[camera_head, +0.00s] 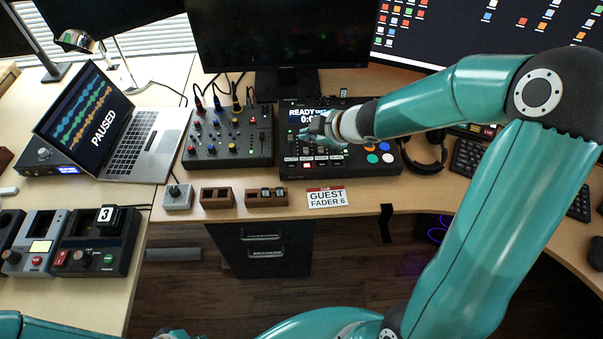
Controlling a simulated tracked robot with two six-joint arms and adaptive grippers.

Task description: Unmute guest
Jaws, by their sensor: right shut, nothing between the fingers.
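A sign reading "GUEST FADER 6" (326,197) stands at the front edge of the desk. Behind it is a dark console (350,165) with a lit "READY" screen, a row of small buttons and faders, and coloured round pads. My right gripper (318,128) is shut and empty, over the left part of the console. It partly covers the screen and controls; I cannot tell whether it touches any. The guest fader and its mute button cannot be made out. Of my left arm only bits show at the bottom edge; its fingers are out of view.
A mixer with knobs and cables (228,137) stands left of the console. Small wooden boxes (217,197) and a grey joystick box (178,197) sit before it. A laptop reading "PAUSED" (130,145) is further left. Headphones (425,155) and a keyboard (468,158) lie to the right.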

